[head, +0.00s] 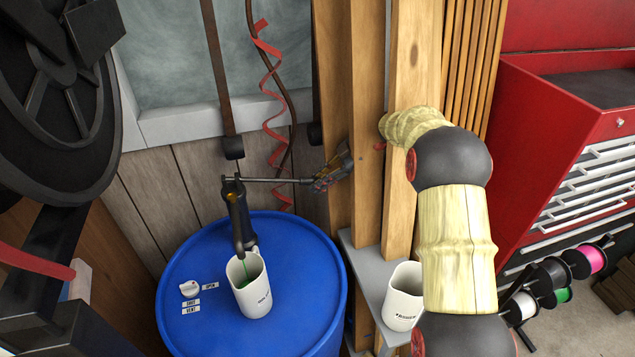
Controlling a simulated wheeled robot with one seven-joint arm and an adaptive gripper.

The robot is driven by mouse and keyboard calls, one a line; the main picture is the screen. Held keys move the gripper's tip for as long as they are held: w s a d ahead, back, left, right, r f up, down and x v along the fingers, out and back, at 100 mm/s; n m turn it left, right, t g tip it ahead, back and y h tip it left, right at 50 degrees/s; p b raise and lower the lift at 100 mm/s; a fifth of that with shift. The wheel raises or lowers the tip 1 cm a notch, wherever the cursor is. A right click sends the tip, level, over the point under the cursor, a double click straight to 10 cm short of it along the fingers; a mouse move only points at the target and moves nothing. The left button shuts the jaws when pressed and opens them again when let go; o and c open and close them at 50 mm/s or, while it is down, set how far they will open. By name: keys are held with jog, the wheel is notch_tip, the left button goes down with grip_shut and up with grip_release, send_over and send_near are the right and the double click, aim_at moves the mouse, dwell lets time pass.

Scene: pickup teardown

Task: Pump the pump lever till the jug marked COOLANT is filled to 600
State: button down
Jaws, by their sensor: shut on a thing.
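A dark hand pump (238,210) stands on a blue drum (320,262). Its pump lever (275,181) reaches out to the right, roughly level. My gripper (322,182) is shut on the lever's right end, in front of the wooden posts. A white jug (254,296) stands on the drum top under the pump's spout. Green liquid shows at the spout and in the jug's mouth. The jug's lettering is small and turned partly away, and I cannot read its scale or liquid level.
A vent knob (190,288) with small labels sits on the drum, left of the jug. A second lettered white jug (404,296) stands on a grey ledge at right. A red ribbon (270,90) hangs behind the lever. A red tool chest (530,150) stands far right.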

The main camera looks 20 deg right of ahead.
jog(key=c, duration=1.6)
grip_release()
jog(key=shift+c, duration=0.2)
notch_tip(320, 180, up, 10)
jog(key=shift+f, duration=0.1)
